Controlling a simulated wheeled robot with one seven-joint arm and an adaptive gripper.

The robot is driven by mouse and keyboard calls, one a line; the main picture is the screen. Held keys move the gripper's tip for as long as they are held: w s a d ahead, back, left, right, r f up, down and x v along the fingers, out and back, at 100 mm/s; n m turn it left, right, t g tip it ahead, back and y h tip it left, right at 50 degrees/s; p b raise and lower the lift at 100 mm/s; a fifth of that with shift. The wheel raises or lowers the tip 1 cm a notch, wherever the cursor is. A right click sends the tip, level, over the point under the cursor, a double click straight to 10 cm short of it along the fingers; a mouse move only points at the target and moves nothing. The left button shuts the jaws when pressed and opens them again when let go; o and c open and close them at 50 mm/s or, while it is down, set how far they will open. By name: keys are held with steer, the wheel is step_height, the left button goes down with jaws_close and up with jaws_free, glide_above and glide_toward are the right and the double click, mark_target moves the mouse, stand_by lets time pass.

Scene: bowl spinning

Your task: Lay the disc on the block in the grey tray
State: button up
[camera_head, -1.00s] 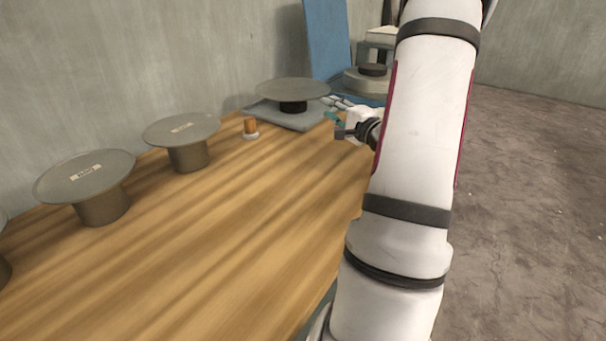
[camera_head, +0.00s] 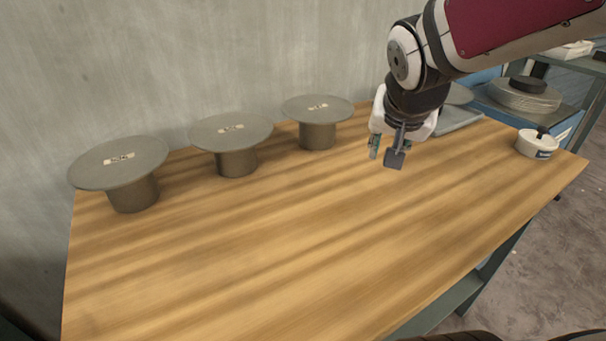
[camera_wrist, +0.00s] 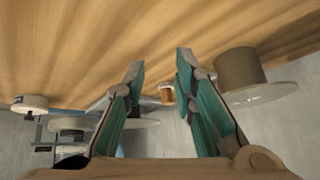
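My gripper (camera_head: 385,152) is above the table, fingers apart with nothing between them. The grey tray (camera_head: 462,122) lies at the table's back right, partly hidden behind my gripper. A grey disc (camera_head: 459,94) shows above the tray, mostly hidden by my arm; its block is hidden now. In the wrist view a pale disc (camera_wrist: 142,123) shows partly behind the left finger. Three labelled grey discs (camera_head: 120,162) (camera_head: 232,130) (camera_head: 318,107) rest on brown round blocks along the wall. In the wrist view, one brown block (camera_wrist: 240,68) with its disc (camera_wrist: 265,93) is right of my open gripper (camera_wrist: 160,65).
A white tub (camera_head: 537,144) stands at the table's right end. A small orange-brown piece (camera_wrist: 166,95) shows between the fingers' line of sight, farther off. The table's (camera_head: 270,240) front and middle are clear.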

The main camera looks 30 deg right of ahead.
steer(key=s+a+n, duration=0.1)
steer(key=s+a, duration=0.1)
steer(key=a, duration=0.1)
steer(key=s+a+n+g+y, duration=0.1)
steer(key=s+a, duration=0.2)
steer(key=s+a+f+n+g+y, duration=0.1)
steer(key=s+a, duration=0.2)
steer(key=shift+s+n, duration=0.15)
steer(key=shift+n, duration=0.25)
steer(key=s+a+n+g, duration=0.1)
steer(key=s+a+n, duration=0.1)
steer(key=s, duration=0.2)
steer(key=s+a+f+n+g+y, duration=0.1)
steer(key=s+a, duration=0.2)
steer(key=s, duration=0.1)
steer(key=s+a+n+g+y, duration=0.1)
steer(key=s+a+n, duration=0.1)
steer(key=s+a, duration=0.1)
steer(key=shift+s+a+f+n, duration=0.1)
steer(key=shift+s+n, duration=0.05)
steer(key=shift+s, duration=0.3)
steer(key=shift+s+f+n, duration=0.1)
steer(key=shift+s+n, duration=0.05)
steer(key=shift+s, duration=0.3)
